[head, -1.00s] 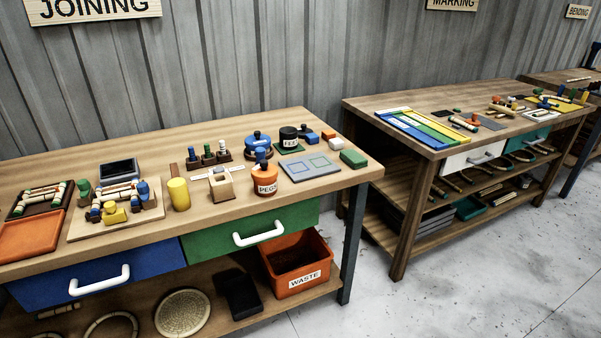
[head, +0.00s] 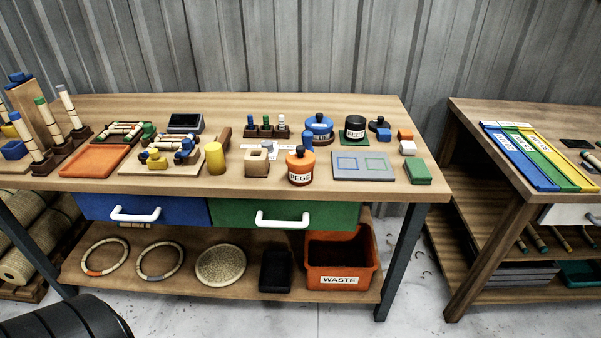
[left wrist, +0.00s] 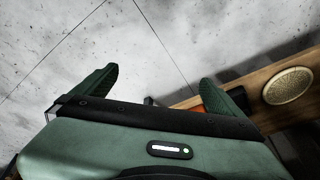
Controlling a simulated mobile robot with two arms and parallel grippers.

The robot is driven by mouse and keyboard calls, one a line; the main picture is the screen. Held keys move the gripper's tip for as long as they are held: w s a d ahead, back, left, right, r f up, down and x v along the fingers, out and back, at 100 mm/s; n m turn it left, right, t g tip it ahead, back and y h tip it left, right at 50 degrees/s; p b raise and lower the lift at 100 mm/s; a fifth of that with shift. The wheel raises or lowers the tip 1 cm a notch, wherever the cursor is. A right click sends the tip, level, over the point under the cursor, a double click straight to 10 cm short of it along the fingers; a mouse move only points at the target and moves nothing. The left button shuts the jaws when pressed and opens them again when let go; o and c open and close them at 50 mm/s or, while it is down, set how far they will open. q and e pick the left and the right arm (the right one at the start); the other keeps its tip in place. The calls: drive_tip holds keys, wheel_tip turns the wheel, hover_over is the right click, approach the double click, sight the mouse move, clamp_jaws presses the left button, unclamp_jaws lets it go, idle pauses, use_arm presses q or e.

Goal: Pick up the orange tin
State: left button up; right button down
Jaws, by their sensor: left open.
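The orange tin (head: 300,168), labelled PEGS and with a dark knobbed lid, stands upright near the front edge of the left workbench, above the green drawer. It does not show in the left wrist view. My left gripper (left wrist: 158,78) shows in the left wrist view with its two green fingers wide apart and nothing between them. It is over the concrete floor, apart from the tin. The right gripper is in neither view.
A small wooden block holder (head: 257,164) stands left of the tin, a grey board (head: 362,166) right. The blue tin (head: 318,128) and black tin (head: 355,128) stand behind. Below are a green drawer (head: 285,214), the orange waste bin (head: 341,262) and a woven disc (left wrist: 289,86).

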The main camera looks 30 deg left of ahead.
sight(299, 166)
use_arm(q)
drive_tip(key=w+a+r+n+t, duration=0.15)
drive_tip(key=w+r, duration=0.35)
drive_tip(key=r, duration=0.6)
drive_tip(key=w+a+r+n+t+y, duration=0.1)
drive_tip(key=w+a+r+t, duration=0.3)
drive_tip(key=w, duration=0.6)
drive_tip(key=w+a+r+n+t+y, duration=0.2)
drive_tip(key=w+a+r+t+y, duration=0.1)
drive_tip(key=w+a+r, duration=0.5)
drive_tip(key=w+a+r+n+t+y, duration=0.2)
drive_tip(key=w+a+r+t, duration=0.3)
drive_tip(key=w+r, duration=0.6)
drive_tip(key=shift+w+a+y, duration=0.6)
drive_tip(key=shift+w+a, duration=0.1)
drive_tip(key=shift+w, duration=0.1)
drive_tip(key=x, duration=0.7)
drive_tip(key=shift+w+a+r+p, duration=0.15)
drive_tip(key=shift+w+a+p, duration=0.05)
drive_tip(key=shift+a+p, duration=0.1)
drive_tip(key=shift+c, duration=0.3)
drive_tip(key=c, duration=2.1)
